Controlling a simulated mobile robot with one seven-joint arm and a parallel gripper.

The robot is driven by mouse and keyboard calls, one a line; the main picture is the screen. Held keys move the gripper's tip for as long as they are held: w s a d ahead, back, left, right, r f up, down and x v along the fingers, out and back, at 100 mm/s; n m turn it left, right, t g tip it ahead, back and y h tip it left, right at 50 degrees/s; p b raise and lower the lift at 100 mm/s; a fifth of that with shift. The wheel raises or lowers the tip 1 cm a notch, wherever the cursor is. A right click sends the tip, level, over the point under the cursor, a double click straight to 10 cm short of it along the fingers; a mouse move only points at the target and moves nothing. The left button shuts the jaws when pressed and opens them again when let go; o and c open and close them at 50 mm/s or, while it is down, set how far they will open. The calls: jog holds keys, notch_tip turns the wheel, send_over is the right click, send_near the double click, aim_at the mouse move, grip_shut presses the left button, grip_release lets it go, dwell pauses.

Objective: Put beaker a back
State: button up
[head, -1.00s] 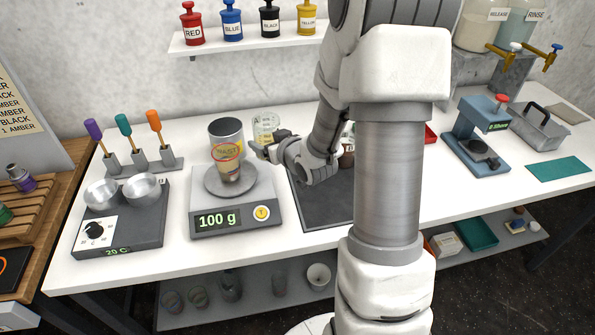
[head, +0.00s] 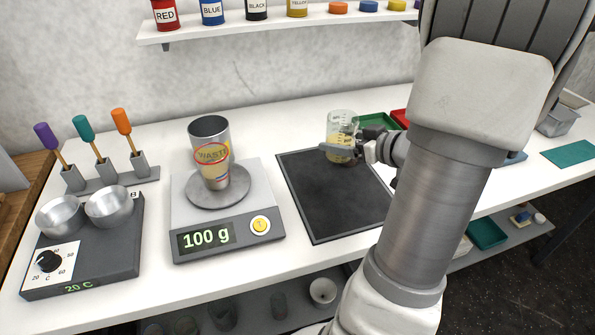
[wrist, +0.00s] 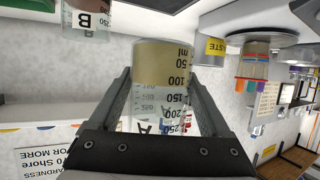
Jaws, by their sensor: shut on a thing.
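Beaker A (head: 341,125) is a clear graduated beaker with pale yellow liquid at its bottom. In the head view it is at the back edge of the dark mat (head: 325,210); I cannot tell whether it touches down. My gripper (head: 347,149) is shut on it, the fingers on either side of its wall. In the wrist view beaker A (wrist: 163,65) stands between the fingers (wrist: 160,100), its letter partly hidden by my gripper's body. A second beaker marked B (wrist: 88,20) shows beside it in the wrist view.
A scale (head: 228,225) reading 100 g carries a cup (head: 214,172) of amber liquid with a red rim, before the WASTE can (head: 209,132). A hot plate with metal bowls (head: 82,245) stands left. Green (head: 376,122) and red trays lie behind my arm. The mat's front is clear.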

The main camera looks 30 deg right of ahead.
jog(key=b+x, duration=0.1)
jog(key=x, duration=0.3)
jog(key=a+f+b+x, duration=0.1)
jog(key=x, duration=0.3)
jog(key=s+f+b+x, duration=0.1)
jog(key=x, duration=0.4)
jog(key=shift+w+a, duration=0.1)
jog(key=shift+a, duration=0.15)
jog(key=shift+f+b, duration=0.95)
jog(key=shift+f, duration=0.95)
jog(key=shift+f, duration=0.25)
jog(key=o, duration=1.5)
jog(key=shift+r, duration=0.2)
jog(key=shift+s+d+r, duration=0.1)
jog(key=shift+s+r, duration=0.15)
jog(key=shift+s, duration=0.05)
jog(key=p+v, duration=0.2)
jog(key=v, duration=0.9)
jog(key=shift+s+f+p, duration=0.1)
jog(key=shift+s+p, duration=0.15)
jog(key=shift+p, duration=0.05)
jog(key=shift+w, duration=0.1)
